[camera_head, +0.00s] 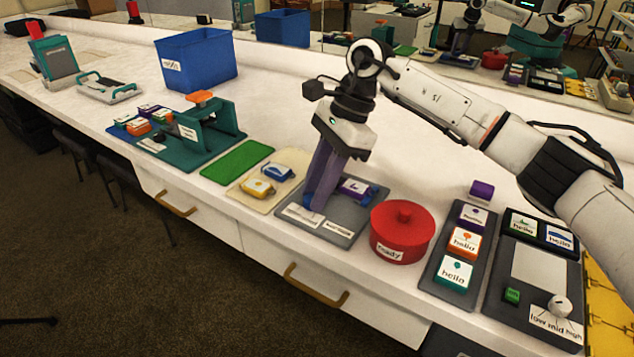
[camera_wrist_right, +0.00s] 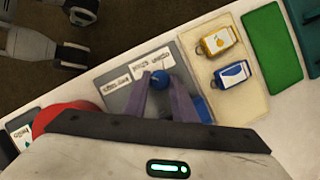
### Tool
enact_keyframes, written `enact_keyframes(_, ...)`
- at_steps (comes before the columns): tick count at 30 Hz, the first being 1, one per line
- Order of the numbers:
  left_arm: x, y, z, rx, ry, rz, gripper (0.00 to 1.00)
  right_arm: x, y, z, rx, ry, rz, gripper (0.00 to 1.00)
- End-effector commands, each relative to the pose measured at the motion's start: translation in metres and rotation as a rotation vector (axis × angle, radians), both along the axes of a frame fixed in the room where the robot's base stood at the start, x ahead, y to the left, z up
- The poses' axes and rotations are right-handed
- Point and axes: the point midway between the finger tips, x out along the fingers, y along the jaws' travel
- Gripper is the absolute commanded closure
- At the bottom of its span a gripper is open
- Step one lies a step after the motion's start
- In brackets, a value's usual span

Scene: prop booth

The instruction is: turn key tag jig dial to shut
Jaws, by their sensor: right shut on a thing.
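My right gripper (camera_head: 318,195) points down over a grey tray (camera_head: 350,236) near the counter's front edge. Its purple fingers are shut on a small round blue piece (camera_wrist_right: 160,79), seen between the fingertips in the wrist view. Two white labels lie beside it, too small to read surely. A purple tagged block (camera_head: 357,189) lies on the tray's right part. My left gripper is not in view.
A red lidded pot (camera_head: 401,240) stands close right of the tray. A cream tray (camera_head: 285,157) with yellow and blue tags lies left, beside a green mat (camera_head: 237,160). A panel with a white knob (camera_head: 559,306) marked low, mid, high is at far right.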

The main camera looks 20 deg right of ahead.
Motion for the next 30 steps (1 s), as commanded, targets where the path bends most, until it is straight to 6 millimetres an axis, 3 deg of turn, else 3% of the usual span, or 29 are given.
enact_keyframes(20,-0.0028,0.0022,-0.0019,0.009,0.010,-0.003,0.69,0.0010,0.0003,0.0006,-0.001,-0.002,0.065,0.98)
enact_keyframes(21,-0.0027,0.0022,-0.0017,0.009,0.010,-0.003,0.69,0.0010,0.0003,0.0006,-0.001,-0.002,0.065,0.72)
enact_keyframes(24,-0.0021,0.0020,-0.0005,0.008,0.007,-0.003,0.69,0.0009,0.0003,0.0005,-0.001,-0.002,0.065,0.57)
enact_keyframes(30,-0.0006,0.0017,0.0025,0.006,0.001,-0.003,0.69,0.0007,0.0003,0.0003,-0.001,-0.001,0.066,0.57)
